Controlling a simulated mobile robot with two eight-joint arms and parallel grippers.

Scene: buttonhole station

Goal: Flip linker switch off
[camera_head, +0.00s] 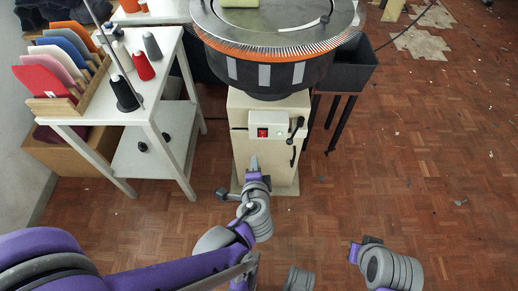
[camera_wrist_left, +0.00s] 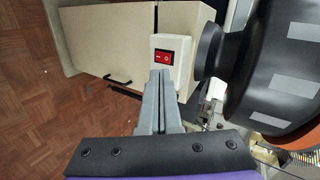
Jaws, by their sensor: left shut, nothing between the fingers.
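The red linker switch (camera_head: 262,132) sits on a white box on the front of the beige machine pedestal (camera_head: 265,108). In the left wrist view the red switch (camera_wrist_left: 166,57) shows on its white box, just beyond the fingertips. My left gripper (camera_head: 254,162) is shut and empty, below the switch in the head view. Its grey fingers (camera_wrist_left: 160,77) lie side by side in the wrist view, over the box's lower edge. Whether they touch the box cannot be told. My right gripper (camera_head: 362,247) is at the lower right, away from the machine, and its fingers are not clear.
The round linker drum (camera_head: 262,75) with an orange rim overhangs the pedestal. A black lever (camera_head: 296,130) is right of the switch. A white table (camera_head: 158,110) with yarn cones stands at left, and a black bin (camera_head: 345,75) at right. The floor at right is open.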

